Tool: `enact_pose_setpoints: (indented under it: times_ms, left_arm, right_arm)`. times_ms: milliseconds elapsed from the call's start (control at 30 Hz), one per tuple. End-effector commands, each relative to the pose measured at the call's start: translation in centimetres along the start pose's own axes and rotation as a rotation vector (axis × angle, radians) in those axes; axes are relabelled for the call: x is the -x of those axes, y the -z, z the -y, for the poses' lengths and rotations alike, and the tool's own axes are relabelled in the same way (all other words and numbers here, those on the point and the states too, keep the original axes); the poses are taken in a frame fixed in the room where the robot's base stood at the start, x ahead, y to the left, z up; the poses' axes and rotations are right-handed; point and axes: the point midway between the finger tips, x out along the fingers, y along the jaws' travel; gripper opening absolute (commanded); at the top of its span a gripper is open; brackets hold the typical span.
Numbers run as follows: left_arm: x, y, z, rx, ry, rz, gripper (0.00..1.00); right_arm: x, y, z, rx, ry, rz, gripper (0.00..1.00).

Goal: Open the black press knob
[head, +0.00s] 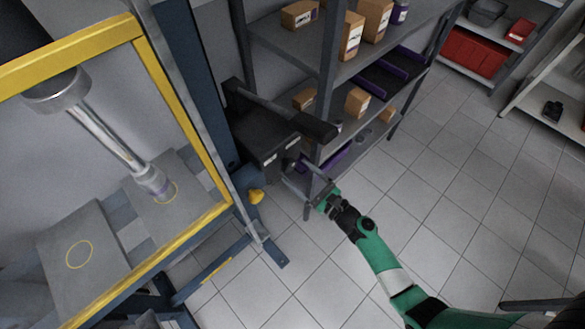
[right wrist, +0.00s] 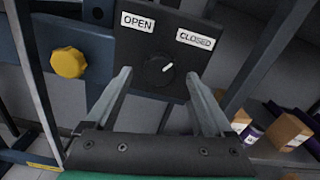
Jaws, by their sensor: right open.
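The black press knob (right wrist: 160,70) is round, with a white pointer mark, on a dark control panel (right wrist: 135,45) in the right wrist view. The mark tilts up and right, towards the CLOSED label (right wrist: 195,39). The OPEN label (right wrist: 138,22) is at the panel's upper left. My right gripper (right wrist: 160,76) is open, with one finger on each side of the knob; I cannot tell if they touch it. In the head view, my right gripper (head: 300,170) is in front of the dark control box (head: 265,145). My left gripper is not in view.
The yellow-framed press (head: 143,30) stands at the left. A yellow knob (right wrist: 67,62) is left of the panel. A shelf (head: 350,70) with cardboard boxes stands close behind and right of the control box. Tiled floor (head: 450,180) is open at the right.

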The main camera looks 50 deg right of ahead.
Motion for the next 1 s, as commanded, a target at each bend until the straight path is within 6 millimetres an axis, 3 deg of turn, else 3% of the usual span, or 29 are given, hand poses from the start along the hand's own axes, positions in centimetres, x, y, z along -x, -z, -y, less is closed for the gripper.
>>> enact_pose_setpoints:
  times_ms: [200, 500, 900, 1000]
  left_arm:
    - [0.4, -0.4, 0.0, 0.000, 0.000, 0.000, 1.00]
    - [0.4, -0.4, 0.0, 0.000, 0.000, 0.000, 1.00]
    - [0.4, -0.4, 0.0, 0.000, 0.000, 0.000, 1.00]
    - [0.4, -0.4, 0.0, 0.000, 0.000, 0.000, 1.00]
  right_arm:
    - [-2.9, 0.0, 0.0, 0.000, -0.001, 0.001, 0.87]
    - [-3.1, 0.0, 0.0, 0.001, 0.000, 0.000, 0.85]
    - [-3.1, 0.0, 0.0, 0.001, 0.000, 0.000, 0.13]
    - [-3.1, 0.0, 0.0, 0.001, 0.000, 0.000, 0.01]
